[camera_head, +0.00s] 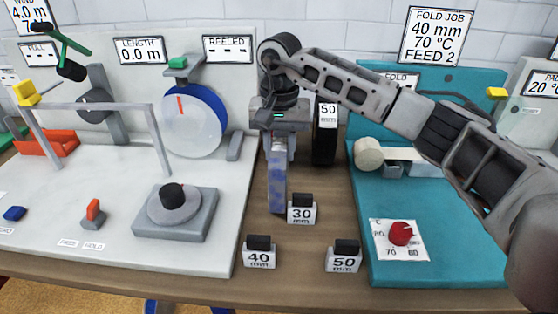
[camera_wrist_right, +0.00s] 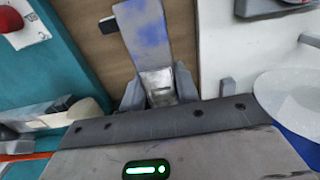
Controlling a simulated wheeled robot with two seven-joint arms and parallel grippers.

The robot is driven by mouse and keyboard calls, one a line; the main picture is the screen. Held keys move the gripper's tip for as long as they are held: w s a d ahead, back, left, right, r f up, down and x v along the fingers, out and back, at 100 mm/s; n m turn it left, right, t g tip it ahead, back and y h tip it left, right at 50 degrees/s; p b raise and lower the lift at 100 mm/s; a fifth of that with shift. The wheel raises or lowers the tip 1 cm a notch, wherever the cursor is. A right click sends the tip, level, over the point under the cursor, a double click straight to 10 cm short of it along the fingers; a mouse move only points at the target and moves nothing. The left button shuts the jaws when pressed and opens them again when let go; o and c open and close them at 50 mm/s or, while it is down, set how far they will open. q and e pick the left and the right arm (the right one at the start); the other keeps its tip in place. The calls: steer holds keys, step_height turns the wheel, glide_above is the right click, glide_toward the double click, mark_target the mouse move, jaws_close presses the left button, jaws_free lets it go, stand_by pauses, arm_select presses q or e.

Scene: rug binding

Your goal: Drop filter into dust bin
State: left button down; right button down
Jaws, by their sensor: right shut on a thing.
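My right gripper (camera_head: 278,150) points down over the wooden strip between the white and teal machine panels. It is shut on the filter (camera_head: 277,188), a flat grey panel with blue smudges that hangs upright below the fingers. In the right wrist view the two fingers (camera_wrist_right: 159,88) hold the filter (camera_wrist_right: 146,35) by its near end, and its blue-stained face extends away from them. I cannot make out a dust bin in either view. My left gripper is not in view.
Blocks marked 30 (camera_head: 301,213), 40 (camera_head: 259,255) and 50 (camera_head: 344,260) stand near the filter's lower end. A black roll marked 50 mm (camera_head: 325,142) stands behind. A blue-rimmed reel (camera_head: 194,125) is at left, a red knob (camera_head: 401,233) at right.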

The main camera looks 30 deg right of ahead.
steer(key=shift+f, duration=1.95)
steer(key=shift+f, duration=0.15)
steer(key=c, duration=1)
jaws_free()
steer(key=shift+c, duration=0.2)
